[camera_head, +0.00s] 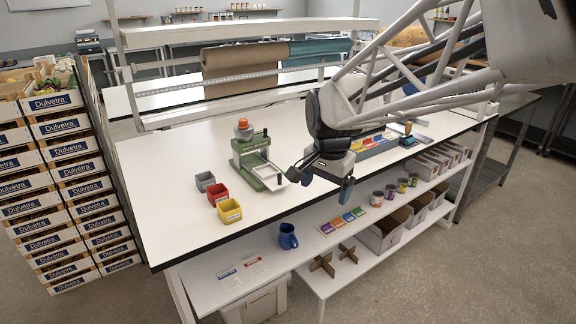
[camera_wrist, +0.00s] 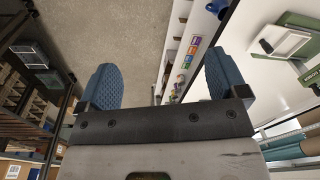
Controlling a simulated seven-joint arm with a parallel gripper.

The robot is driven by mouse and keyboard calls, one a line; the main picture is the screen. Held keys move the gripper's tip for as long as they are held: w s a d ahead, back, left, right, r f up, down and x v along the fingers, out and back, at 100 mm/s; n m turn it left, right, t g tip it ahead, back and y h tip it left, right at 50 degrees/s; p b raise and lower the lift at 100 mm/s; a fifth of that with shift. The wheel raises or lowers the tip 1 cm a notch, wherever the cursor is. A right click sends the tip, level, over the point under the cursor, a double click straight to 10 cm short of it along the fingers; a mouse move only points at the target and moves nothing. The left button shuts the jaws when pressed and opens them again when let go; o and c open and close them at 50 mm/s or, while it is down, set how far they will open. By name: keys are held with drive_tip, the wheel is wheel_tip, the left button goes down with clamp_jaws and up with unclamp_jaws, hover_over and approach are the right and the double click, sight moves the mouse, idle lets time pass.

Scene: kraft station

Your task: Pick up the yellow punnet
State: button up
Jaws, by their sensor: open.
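The yellow punnet (camera_head: 229,211) is a small open-topped box on the white table, near its front left edge. A red punnet (camera_head: 218,195) and a grey punnet (camera_head: 205,181) stand behind it in a row. My gripper (camera_head: 322,183) is open and empty, above the table's front edge, well to the right of the yellow punnet. Its two blue pads also show in the wrist view (camera_wrist: 162,85), spread wide with nothing between them. The yellow punnet is not seen in the wrist view.
A green press (camera_head: 258,160) stands on the table between the punnets and my gripper; it also shows in the wrist view (camera_wrist: 297,40). A blue mug (camera_head: 288,237) and colored cards (camera_head: 342,221) are on the lower shelf. Stacked crates (camera_head: 70,170) stand left of the table.

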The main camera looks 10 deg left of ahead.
drive_tip(key=w+a+f+m, duration=0.1)
drive_tip(key=w+a+f, duration=0.1)
drive_tip(key=a, duration=0.7)
drive_tip(key=w+a+f+m, duration=0.1)
drive_tip(key=w+a+f, duration=0.2)
drive_tip(key=a, duration=0.6)
drive_tip(key=w+a+f+m+g, duration=0.1)
drive_tip(key=a+f, duration=0.3)
drive_tip(key=a, duration=0.5)
drive_tip(key=shift+w+f+m, duration=0.4)
drive_tip(key=shift+w, duration=0.3)
drive_tip(key=shift+f, duration=1.3)
drive_tip(key=shift+a+f, duration=0.15)
drive_tip(key=shift+f, duration=2.45)
drive_tip(key=c, duration=1)
